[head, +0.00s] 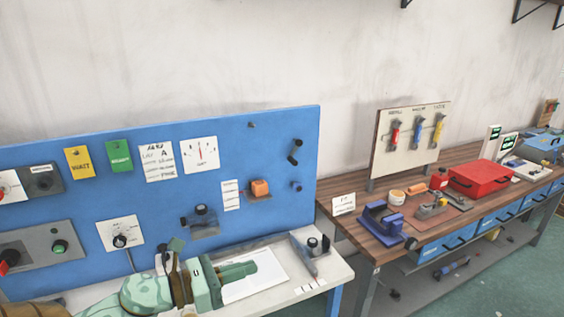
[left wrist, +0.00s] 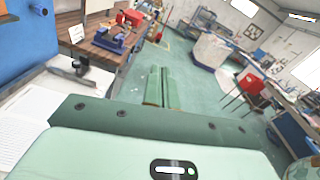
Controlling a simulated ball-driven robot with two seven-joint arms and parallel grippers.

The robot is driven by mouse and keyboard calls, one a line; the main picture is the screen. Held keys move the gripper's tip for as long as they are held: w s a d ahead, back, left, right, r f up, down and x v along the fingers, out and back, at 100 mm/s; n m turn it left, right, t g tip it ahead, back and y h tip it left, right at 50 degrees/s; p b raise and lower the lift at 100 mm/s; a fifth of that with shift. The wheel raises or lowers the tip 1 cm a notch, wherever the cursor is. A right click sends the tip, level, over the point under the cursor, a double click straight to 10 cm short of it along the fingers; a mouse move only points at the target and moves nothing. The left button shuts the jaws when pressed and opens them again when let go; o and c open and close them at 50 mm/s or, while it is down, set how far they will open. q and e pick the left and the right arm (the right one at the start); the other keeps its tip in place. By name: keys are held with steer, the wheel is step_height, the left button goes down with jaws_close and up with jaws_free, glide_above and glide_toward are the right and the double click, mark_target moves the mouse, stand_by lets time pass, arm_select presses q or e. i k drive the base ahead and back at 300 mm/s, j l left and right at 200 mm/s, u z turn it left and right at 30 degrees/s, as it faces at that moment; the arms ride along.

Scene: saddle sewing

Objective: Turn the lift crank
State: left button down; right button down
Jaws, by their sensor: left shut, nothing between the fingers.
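My left gripper (head: 254,268) is low in the head view, over the white bench top, with its green fingers pointing right. In the left wrist view its fingers (left wrist: 161,73) lie side by side, shut and empty. A black crank-like handle (head: 295,152) sticks out from the upper right of the blue panel, well above and right of the gripper. I cannot tell for sure that it is the lift crank. A grey bracket with a black knob (head: 313,246) stands at the bench's right end, apart from the fingertips. My right gripper is not in view.
The blue panel (head: 225,130) holds switches, cards, an orange block (head: 260,188) and a grey fixture (head: 200,218). A white sheet (head: 262,280) lies beneath the gripper. To the right, a wooden workbench (head: 350,225) carries a purple vice (head: 381,220) and a red box (head: 480,178).

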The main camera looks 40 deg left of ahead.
mark_target(298, 142)
steer(key=i+j, duration=0.35)
steer(key=j, duration=0.15)
steer(key=i+j, duration=0.35)
steer(key=j, duration=0.15)
steer(key=i+j, duration=0.35)
steer(key=j, duration=0.15)
